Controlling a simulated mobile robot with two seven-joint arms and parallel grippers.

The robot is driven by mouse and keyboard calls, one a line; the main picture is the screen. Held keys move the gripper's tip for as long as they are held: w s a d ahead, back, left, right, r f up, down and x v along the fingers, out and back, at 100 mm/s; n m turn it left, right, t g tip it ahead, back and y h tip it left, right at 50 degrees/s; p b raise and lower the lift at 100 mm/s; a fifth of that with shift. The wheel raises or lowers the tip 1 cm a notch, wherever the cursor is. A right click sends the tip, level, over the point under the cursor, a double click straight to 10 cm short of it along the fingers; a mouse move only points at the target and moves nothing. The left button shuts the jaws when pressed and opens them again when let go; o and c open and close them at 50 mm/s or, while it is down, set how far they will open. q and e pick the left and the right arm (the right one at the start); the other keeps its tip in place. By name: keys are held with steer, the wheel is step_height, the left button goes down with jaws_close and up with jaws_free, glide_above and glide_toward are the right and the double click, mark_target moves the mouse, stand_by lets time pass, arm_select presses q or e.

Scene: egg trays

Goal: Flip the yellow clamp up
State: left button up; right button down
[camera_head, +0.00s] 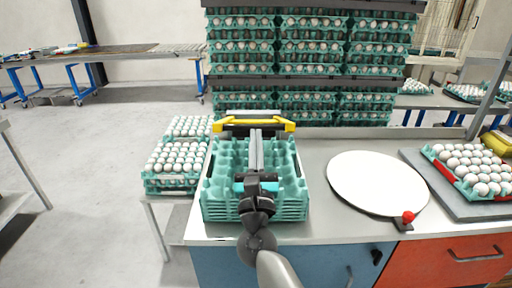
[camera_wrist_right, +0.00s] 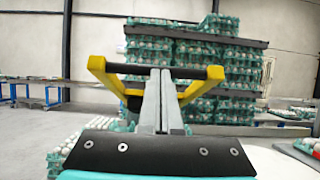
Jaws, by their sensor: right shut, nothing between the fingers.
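The yellow clamp (camera_head: 288,125) stands at the far edge of the stack of empty teal egg trays (camera_head: 255,208) on the counter. Its two yellow arms reach out to the sides of a black crossbar; the right wrist view shows this clamp (camera_wrist_right: 112,78) too. My right gripper (camera_head: 255,133) reaches forward over the trays, its long grey fingers shut and empty. In the right wrist view the fingertips (camera_wrist_right: 157,72) overlap the middle of the black crossbar. I cannot tell whether they touch it. My left gripper is not in view.
A white round plate (camera_head: 375,182) and a red-knobbed lever (camera_head: 407,217) are on the counter to the right. A tray of eggs (camera_head: 470,170) lies farther right. Egg-filled trays (camera_head: 172,184) stand at the left. Tall egg stacks (camera_head: 312,60) rise behind.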

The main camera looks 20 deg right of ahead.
steer(key=w+d+r+p, duration=0.2)
steer(key=w+r+p, duration=0.4)
steer(key=r, duration=0.3)
steer(key=w+d+r+g+p, duration=0.1)
steer(key=w+d+r+p, duration=0.1)
steer(key=w+r+p, duration=0.5)
step_height(320, 180, up, 2)
steer(key=shift+w+r+g+p, duration=0.2)
steer(key=shift+g+p, duration=0.1)
steer(key=shift+p, duration=0.6)
stand_by(0.6)
